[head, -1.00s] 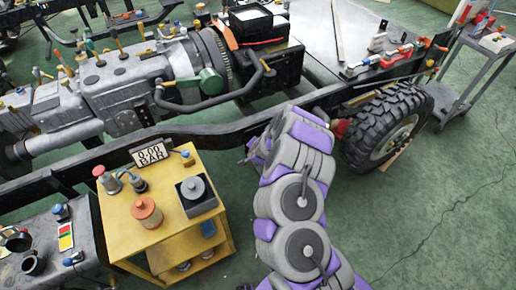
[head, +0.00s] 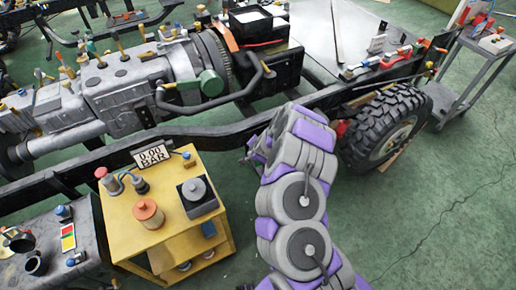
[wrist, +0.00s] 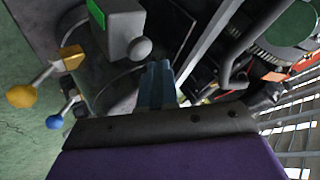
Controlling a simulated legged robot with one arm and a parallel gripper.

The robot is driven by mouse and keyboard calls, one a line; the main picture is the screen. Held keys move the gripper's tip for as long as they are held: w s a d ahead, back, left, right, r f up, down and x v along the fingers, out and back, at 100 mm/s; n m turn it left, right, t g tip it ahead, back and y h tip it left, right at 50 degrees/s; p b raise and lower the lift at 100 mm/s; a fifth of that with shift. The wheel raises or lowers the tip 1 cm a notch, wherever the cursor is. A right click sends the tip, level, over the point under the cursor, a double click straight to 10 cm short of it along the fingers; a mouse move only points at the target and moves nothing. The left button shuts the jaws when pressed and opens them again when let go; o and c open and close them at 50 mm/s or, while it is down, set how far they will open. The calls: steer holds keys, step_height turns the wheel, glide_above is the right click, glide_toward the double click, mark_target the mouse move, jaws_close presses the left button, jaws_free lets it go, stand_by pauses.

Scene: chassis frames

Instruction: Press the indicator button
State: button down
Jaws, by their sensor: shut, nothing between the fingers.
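My gripper shows in the wrist view as two blue-grey fingers (wrist: 157,86), shut together and empty. They point at a grey block with a bright green face (wrist: 97,14) and a grey ball knob (wrist: 139,48); contact cannot be told. In the head view my gripper is mostly hidden behind my purple and grey arm. I cannot tell which control is the indicator button. A red knob (head: 100,172) and a blue knob (head: 187,155) stand on the yellow cart (head: 125,215). Further blue knobs (head: 62,211) flank a red, yellow and green panel (head: 68,237) on a dark bench.
The black chassis rail (head: 200,130) and tyre (head: 385,130) lie beyond my arm. A yellow ball lever (wrist: 21,96) and blue ball lever (wrist: 55,122) stick out at left in the wrist view. Green floor (head: 440,210) is clear at right.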

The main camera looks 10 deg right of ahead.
step_height(320, 180, up, 5)
steer(key=p, duration=0.4)
stand_by(0.3)
stand_by(0.6)
